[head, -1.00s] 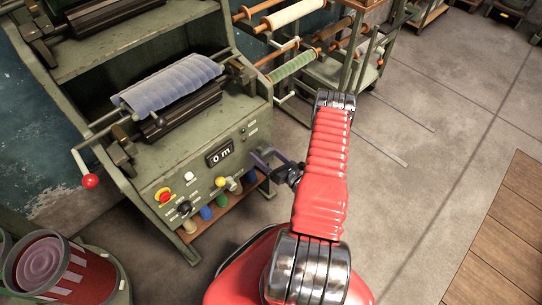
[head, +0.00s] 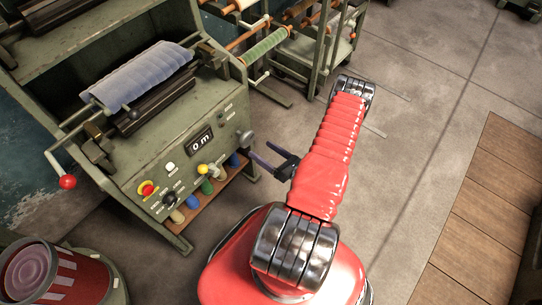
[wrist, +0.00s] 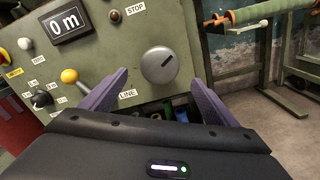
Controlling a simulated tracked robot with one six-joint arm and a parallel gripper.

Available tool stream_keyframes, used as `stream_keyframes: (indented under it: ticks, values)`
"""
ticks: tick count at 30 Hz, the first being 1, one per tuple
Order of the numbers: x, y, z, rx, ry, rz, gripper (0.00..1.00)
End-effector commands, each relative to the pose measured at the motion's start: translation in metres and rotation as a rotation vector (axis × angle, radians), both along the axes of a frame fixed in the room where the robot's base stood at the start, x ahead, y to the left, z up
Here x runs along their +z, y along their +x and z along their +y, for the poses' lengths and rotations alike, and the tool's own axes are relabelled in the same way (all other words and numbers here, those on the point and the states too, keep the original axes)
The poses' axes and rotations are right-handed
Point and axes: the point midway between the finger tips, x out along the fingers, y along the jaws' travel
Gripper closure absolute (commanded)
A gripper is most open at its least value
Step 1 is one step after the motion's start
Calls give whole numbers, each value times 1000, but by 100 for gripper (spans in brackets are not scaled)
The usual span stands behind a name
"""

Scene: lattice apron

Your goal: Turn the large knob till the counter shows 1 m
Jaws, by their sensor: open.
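The large knob (head: 245,139) is a round grey knob at the right end of the green machine's front panel. In the wrist view the knob (wrist: 160,65) has a dark slanted pointer line and sits between the STOP and LINE labels. The counter (head: 201,141) is a black window reading 0 m, also legible in the wrist view (wrist: 66,22). My gripper (head: 268,153) is open and empty, to the lower right of the knob in the head view. In the wrist view its purple fingers (wrist: 160,78) frame the knob from either side, apparently short of it.
A yellow-topped lever (wrist: 69,76) and a black selector knob (wrist: 41,100) are left of my fingers. A red stop button (head: 147,189) is farther left. A rack of rolls (head: 265,46) stands behind the machine's right side. Floor (head: 420,110) to the right is clear.

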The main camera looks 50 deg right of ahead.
Motion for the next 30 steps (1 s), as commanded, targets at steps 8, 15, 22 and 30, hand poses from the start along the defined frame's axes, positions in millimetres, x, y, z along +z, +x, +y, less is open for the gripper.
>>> stream_keyframes:
  ticks: [8, 15, 22, 30]
  values:
    - [0, -26, -1, -1, 0, 0, 18]
    - [0, -32, 0, 1, 0, 0, 18]
    - [0, -31, 0, 1, 0, 0, 18]
    - [0, -31, -1, 1, -1, 0, 18]
